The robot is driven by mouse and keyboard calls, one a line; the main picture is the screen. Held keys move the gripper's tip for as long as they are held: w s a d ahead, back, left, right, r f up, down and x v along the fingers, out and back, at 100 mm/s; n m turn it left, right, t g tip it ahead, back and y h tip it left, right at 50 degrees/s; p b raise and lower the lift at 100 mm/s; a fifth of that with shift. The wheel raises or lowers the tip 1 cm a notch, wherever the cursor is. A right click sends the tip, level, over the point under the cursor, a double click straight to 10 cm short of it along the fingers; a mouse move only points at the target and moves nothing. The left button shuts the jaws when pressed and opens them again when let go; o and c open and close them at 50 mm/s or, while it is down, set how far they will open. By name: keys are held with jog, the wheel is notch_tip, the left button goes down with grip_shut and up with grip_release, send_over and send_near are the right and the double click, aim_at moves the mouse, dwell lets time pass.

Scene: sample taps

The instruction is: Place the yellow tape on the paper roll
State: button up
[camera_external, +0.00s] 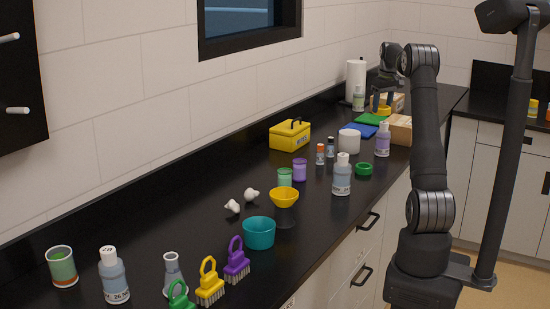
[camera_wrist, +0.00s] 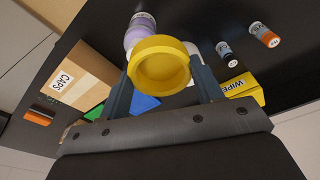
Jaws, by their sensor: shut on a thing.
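The yellow tape (camera_external: 384,111) is between the fingers of my gripper (camera_external: 382,98), above the far part of the counter. In the wrist view the yellow ring (camera_wrist: 160,46) sits between the two dark fingers of my gripper (camera_wrist: 162,74), one at each side. A short white roll (camera_external: 349,141) stands on the counter, nearer the external camera than my gripper. In the wrist view it is mostly hidden behind the tape, with a white part (camera_wrist: 192,49) showing. A tall white paper towel roll (camera_external: 355,80) stands upright at the wall, left of my gripper.
A purple-labelled bottle (camera_external: 382,140) and cardboard boxes (camera_external: 399,129) stand close to the white roll's right. Blue (camera_external: 366,130) and green (camera_external: 370,119) flat items lie behind it. A yellow wipes box (camera_external: 290,134) is left; a green tape (camera_external: 363,169) lies in front.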

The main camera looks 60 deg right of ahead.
jog(key=shift+w+a+f, duration=0.3)
jog(key=shift+w+f, duration=1.4)
jog(key=shift+w+a+f, duration=0.35)
jog(key=shift+w+f, duration=1.35)
jog(key=shift+w, duration=0.05)
jog(key=shift+w+a+f, duration=0.3)
jog(key=shift+w+f, duration=1.4)
jog(key=shift+f, duration=0.1)
jog(key=o, duration=1)
jog(key=shift+c, duration=0.2)
notch_tip(320, 180, up, 12)
jog(key=s, duration=0.1)
jog(key=shift+s+a, duration=0.2)
jog(key=shift+a, duration=0.1)
